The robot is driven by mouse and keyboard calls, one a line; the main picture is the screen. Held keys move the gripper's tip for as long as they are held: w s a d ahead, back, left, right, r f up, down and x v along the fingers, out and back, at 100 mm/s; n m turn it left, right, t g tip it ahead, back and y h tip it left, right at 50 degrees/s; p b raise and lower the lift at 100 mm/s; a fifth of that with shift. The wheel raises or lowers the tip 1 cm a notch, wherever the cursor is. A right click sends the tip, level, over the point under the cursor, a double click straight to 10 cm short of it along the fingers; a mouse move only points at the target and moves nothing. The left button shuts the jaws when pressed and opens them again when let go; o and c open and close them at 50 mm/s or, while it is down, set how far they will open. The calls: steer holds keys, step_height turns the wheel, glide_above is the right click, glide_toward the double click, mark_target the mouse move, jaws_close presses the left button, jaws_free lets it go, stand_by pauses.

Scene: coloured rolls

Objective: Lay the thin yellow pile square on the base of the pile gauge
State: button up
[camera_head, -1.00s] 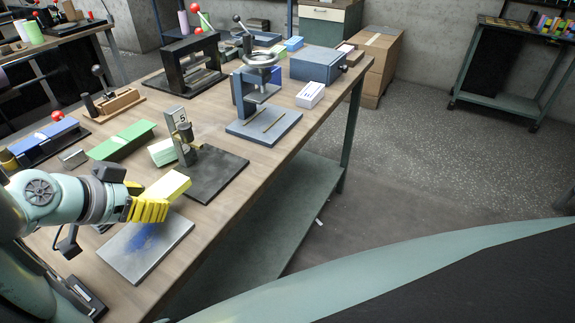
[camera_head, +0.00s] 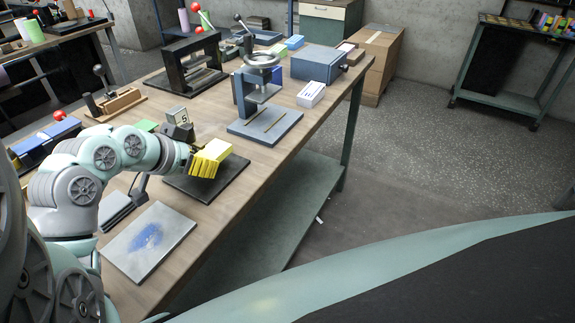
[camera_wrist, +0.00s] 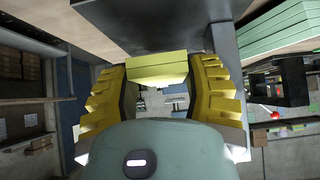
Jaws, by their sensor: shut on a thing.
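The thin yellow pile square (camera_head: 212,149) is held in my gripper (camera_head: 203,163), whose yellow ribbed fingers are shut on it. In the wrist view the pile square (camera_wrist: 158,68) spans between the two fingers. The base (camera_wrist: 150,25) also shows as a dark slab in the wrist view. My arm partly hides the upright. Contact between pile and base cannot be told.
A grey plate with a blue smear (camera_head: 150,240) lies at the near table edge. A blue press (camera_head: 262,115) stands beyond the gauge. A white box (camera_head: 311,94) lies to its right. Green piles (camera_wrist: 275,35) show beside the gauge in the wrist view.

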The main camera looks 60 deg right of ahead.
mark_target(202, 182)
step_height(202, 182, down, 3)
steer(key=shift+s+f, duration=0.1)
steer(key=shift+s, duration=0.05)
steer(key=shift+f, duration=0.1)
steer(key=o, duration=0.9)
steer(key=shift+o, duration=0.2)
